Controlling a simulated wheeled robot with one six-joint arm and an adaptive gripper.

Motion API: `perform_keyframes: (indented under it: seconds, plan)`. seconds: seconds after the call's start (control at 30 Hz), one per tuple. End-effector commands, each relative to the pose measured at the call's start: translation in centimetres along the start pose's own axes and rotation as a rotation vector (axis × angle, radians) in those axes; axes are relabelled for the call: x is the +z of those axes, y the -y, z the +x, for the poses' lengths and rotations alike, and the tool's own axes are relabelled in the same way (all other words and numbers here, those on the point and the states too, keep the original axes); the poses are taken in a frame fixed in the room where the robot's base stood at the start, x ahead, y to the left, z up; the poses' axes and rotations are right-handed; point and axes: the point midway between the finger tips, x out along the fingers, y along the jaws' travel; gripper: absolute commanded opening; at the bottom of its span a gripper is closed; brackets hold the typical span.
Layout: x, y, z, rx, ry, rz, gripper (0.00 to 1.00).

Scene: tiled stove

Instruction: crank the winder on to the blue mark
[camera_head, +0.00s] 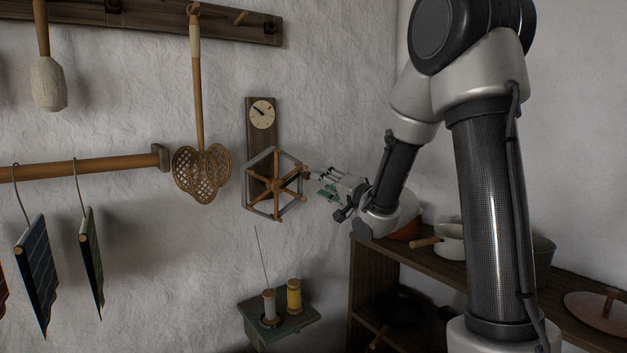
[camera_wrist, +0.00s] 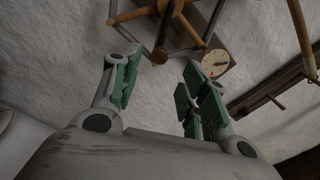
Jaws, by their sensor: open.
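The winder (camera_head: 275,186) is a six-sided grey frame with wooden spokes on a dark wall board. Above it on the board is a round pale dial (camera_head: 262,114) with a dark hand pointing up and left; I cannot make out a blue mark. My gripper (camera_head: 317,181) is just right of the winder. In the wrist view my gripper (camera_wrist: 160,84) has its green-padded fingers apart. A brown knob (camera_wrist: 160,55) of the winder shows beyond and between the fingertips, not visibly touching them. The dial also shows in the wrist view (camera_wrist: 215,62).
A small shelf (camera_head: 306,324) below the winder holds a white spool (camera_head: 269,306), a yellow spool (camera_head: 294,297) and a thin upright rod. A dark shelf (camera_head: 375,262) with pots stands below my arm. A woven beater (camera_head: 202,172) hangs left of the winder.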

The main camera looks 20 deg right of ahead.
Motion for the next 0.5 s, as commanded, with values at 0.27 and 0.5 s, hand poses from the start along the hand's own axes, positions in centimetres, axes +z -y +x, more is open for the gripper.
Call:
perform_keyframes:
  seconds: [0.27,0.5]
  plan:
    - [0.0,0.0,-3.1,0.000,0.000,0.000,0.44]
    - [0.0,0.0,-3.3,-0.001,0.001,0.000,0.44]
